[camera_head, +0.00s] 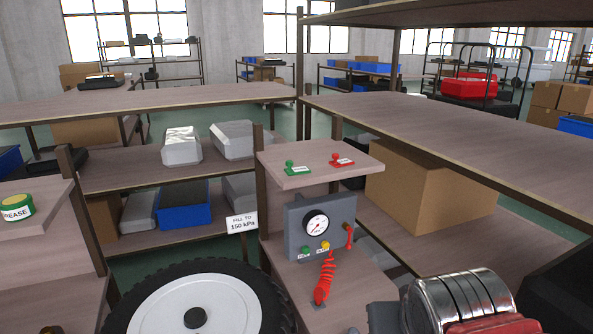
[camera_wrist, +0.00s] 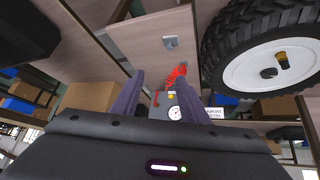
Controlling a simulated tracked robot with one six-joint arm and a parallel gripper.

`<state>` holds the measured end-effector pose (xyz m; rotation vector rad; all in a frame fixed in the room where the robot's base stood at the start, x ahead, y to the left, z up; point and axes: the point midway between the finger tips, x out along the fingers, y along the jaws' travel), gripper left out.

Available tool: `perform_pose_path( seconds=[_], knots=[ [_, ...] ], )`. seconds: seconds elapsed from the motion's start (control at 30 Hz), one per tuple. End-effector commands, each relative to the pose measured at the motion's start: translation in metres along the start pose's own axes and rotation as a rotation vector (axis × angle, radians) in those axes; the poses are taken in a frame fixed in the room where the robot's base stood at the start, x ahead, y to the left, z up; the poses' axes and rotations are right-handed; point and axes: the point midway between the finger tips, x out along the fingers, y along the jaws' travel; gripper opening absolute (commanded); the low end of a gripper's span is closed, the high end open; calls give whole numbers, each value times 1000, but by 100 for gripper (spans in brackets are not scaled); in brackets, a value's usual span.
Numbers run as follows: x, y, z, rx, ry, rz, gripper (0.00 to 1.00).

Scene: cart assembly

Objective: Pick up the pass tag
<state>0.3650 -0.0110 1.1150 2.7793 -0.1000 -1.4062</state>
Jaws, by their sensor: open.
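Two small knobbed tags lie on the small upper shelf (camera_head: 318,178) in the head view. The green tag (camera_head: 297,168) is on the left and looks like the pass tag; its lettering is too small to read. The red tag (camera_head: 341,160) is to its right, apart from it. My gripper (camera_wrist: 174,85) shows in the wrist view with its two fingers apart and nothing between them. The gauge panel appears beyond the fingers, upside down. I cannot make out either tag in the wrist view.
The gauge panel (camera_head: 318,225) with a red coiled hose (camera_head: 325,277) stands below the tag shelf. A tyre (camera_head: 260,283) stands at the front left, with a fill sign (camera_head: 242,223) above it. A grease tin (camera_head: 17,207) sits far left. A cardboard box (camera_head: 425,195) is behind right.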

Motion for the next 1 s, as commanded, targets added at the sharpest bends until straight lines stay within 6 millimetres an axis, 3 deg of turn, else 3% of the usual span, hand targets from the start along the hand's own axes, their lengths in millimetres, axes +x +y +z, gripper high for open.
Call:
perform_pose_path(
  seconds=[0.1,0.27,0.47,0.6,0.8,1.0],
  knots=[
    [13,5,-52,0,98,30,40],
    [27,5,-122,-9,243,44,40],
    [46,-11,-202,-37,415,11,40],
    [61,-31,-250,-65,524,-45,40],
    [82,-70,-308,-110,659,-162,40],
    [104,-116,-342,-163,747,-317,40]
  ],
)
